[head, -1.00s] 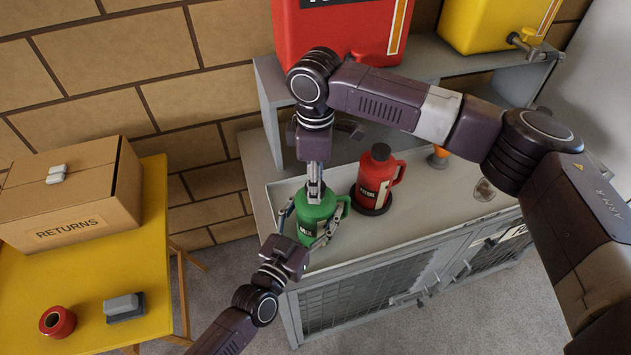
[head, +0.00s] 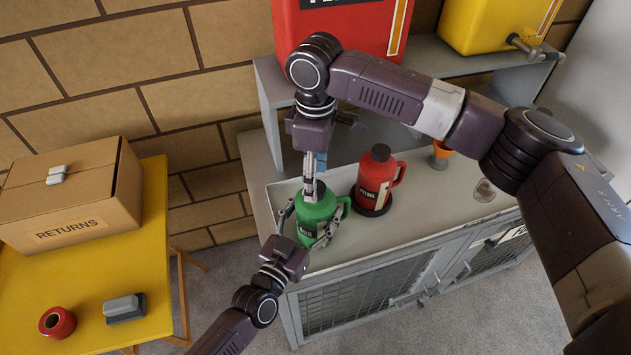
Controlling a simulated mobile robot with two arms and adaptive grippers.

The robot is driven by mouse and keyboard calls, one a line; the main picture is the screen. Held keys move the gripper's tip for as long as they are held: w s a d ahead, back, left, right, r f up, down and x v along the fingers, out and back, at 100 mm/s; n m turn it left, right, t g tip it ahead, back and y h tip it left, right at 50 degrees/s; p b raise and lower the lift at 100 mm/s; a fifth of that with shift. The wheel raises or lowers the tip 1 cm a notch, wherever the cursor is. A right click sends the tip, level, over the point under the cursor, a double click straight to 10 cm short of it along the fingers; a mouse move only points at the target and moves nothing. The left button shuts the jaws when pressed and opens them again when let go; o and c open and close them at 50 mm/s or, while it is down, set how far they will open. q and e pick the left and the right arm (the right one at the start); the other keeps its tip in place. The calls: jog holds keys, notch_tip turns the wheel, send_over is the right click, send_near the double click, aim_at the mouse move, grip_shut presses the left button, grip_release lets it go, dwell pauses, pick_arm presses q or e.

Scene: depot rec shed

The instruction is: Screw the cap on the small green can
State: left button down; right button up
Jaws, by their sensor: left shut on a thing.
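The small green can (head: 313,212) stands upright on the grey cabinet top, with its handle to the right and a label on its front. My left gripper (head: 314,228) comes in from the lower left, with a finger on each side of the can, and is shut on it. My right gripper (head: 314,190) points straight down over the can, with its fingertips at the can's top. The fingers hide the can's mouth, and I cannot make out the cap or whether these fingers grip it.
A red can with a dark cap (head: 377,178) stands close right of the green can. An orange item (head: 440,157) and a clear round item (head: 484,190) are farther right. A grey shelf (head: 265,85) holds large red and yellow containers. A yellow table (head: 152,250) with a RETURNS box is left.

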notch_tip(320, 180, up, 10)
jog(key=shift+f, duration=0.15)
pick_arm(q)
jog(key=shift+c, duration=1.9)
grip_release()
jog(key=v, duration=1.2)
